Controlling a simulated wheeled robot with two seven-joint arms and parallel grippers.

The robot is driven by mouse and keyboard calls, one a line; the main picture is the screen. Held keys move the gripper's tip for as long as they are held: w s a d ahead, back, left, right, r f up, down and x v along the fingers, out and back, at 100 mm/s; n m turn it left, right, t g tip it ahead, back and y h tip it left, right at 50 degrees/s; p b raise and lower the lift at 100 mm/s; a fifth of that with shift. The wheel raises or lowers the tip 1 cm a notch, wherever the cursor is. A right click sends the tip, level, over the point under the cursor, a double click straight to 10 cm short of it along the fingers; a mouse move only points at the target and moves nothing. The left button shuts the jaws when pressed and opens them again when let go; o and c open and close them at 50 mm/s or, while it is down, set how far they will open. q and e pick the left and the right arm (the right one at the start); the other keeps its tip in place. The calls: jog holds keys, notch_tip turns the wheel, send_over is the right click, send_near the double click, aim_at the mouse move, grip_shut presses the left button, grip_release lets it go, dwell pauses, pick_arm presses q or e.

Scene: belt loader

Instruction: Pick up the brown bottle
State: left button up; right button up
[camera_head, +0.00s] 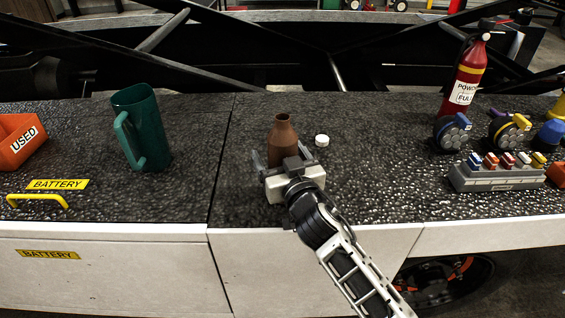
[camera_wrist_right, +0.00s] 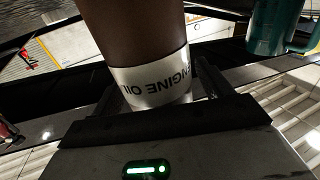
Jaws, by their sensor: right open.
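The brown bottle (camera_head: 282,132) stands upright on the dark textured deck, in front of my right gripper in the head view. Its lower part is hidden behind the gripper there. My right gripper (camera_head: 282,154) is open, with its fingers on either side of the bottle. In the right wrist view the brown bottle (camera_wrist_right: 135,35) fills the middle, with a white "ENGINE OIL" label, between the open fingers of the right gripper (camera_wrist_right: 155,90). I cannot tell whether the fingers touch it. My left gripper is not in view.
A white cap (camera_head: 322,140) lies just right of the bottle. A green jug (camera_head: 141,128) stands to the left. A red extinguisher (camera_head: 466,80), reels and a grey block with colored switches (camera_head: 497,177) are on the right.

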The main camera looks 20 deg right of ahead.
jog(key=shift+w, duration=0.1)
jog(key=c, duration=1.3)
jog(key=shift+r, duration=0.15)
